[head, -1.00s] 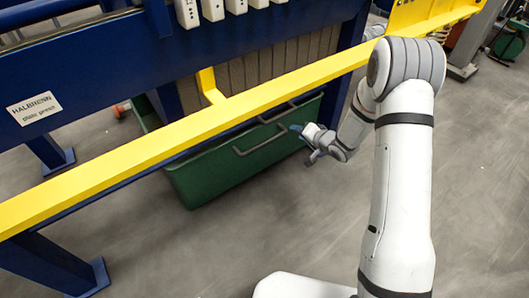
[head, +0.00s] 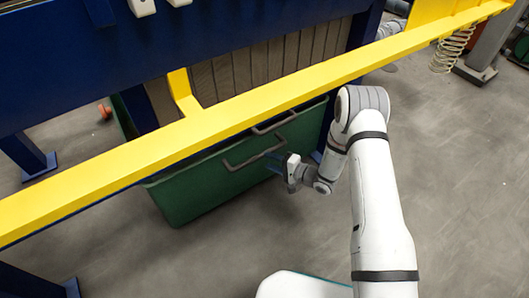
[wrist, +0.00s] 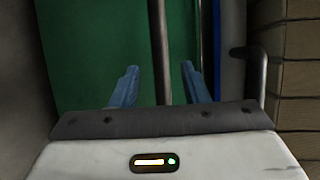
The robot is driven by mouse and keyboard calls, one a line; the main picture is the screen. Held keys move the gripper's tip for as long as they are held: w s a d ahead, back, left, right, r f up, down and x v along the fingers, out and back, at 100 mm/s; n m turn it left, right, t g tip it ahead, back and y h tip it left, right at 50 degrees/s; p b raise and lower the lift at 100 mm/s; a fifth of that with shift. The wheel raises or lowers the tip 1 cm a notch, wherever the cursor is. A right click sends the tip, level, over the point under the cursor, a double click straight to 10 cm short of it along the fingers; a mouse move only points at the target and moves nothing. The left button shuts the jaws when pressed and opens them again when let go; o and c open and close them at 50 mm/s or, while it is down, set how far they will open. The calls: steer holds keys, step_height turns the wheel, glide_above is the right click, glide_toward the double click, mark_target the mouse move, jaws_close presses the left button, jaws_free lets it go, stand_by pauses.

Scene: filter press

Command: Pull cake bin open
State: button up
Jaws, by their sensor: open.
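The cake bin (head: 205,192) is a green open-topped trolley under the blue press frame. Its grey bar handle (head: 250,160) stands out from the near side, by the rim. My gripper (head: 276,163) is at the right end of this handle, open, with blue fingers. In the wrist view the green bin wall (wrist: 95,45) fills the left and middle. The dark handle bar (wrist: 158,45) runs lengthwise between the two spread fingers of my gripper (wrist: 160,82), with a gap on each side. How deep the bar sits between them is hard to tell.
A yellow rail (head: 225,115) crosses above the bin, close to my arm. Blue press legs (head: 30,155) stand on the left. Pale filter plates (head: 270,62) hang above the bin. The grey floor (head: 240,235) in front of the bin is clear.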

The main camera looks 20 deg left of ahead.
mark_target(262, 157)
steer(key=b+x, duration=0.1)
steer(key=x, duration=0.2)
steer(key=b+x, duration=0.1)
steer(key=x, duration=0.2)
steer(key=shift+w+f, duration=0.1)
steer(key=shift+w, duration=0.15)
jaws_close()
steer(key=shift+d, duration=0.2)
